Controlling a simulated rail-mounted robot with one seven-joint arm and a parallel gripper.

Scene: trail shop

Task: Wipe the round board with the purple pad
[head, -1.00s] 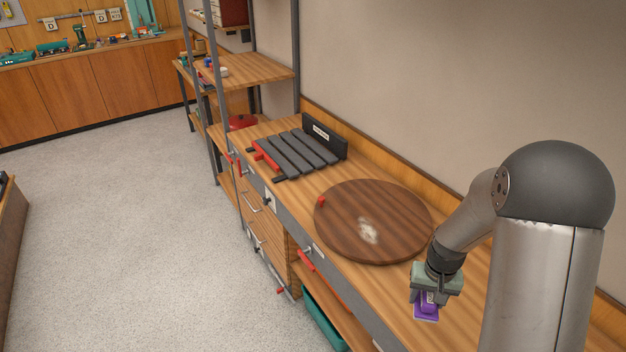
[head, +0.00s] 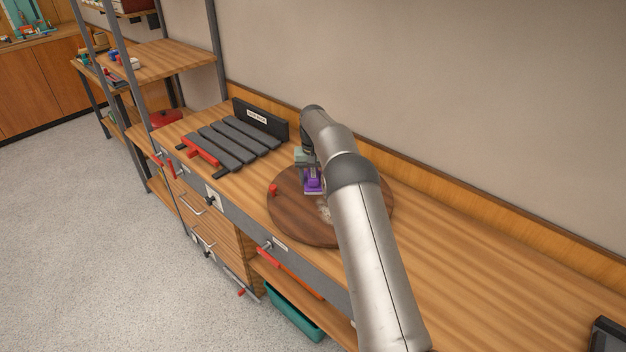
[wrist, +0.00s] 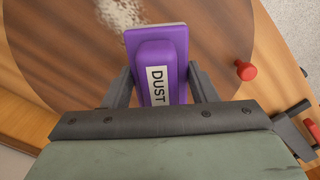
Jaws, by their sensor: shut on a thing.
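The round board (head: 290,224) is a dark brown wooden disc lying on the workbench, with a red knob (head: 274,189) at its left edge. My gripper (head: 311,180) is over the far part of the board, shut on the purple pad (head: 313,188). In the wrist view the purple pad (wrist: 158,58) carries a label reading "DUST" and sits between the two fingers. A pale dusty patch (wrist: 122,12) shows on the board just beyond the pad. In the head view my arm partly hides that patch and the board's right side. I cannot tell whether the pad touches the board.
A rack of dark grey slats (head: 232,140) with red parts stands left of the board. A dark device (head: 608,336) is at the lower right. The bench (head: 480,240) right of my arm is mostly clear. A teal bin (head: 295,312) sits below.

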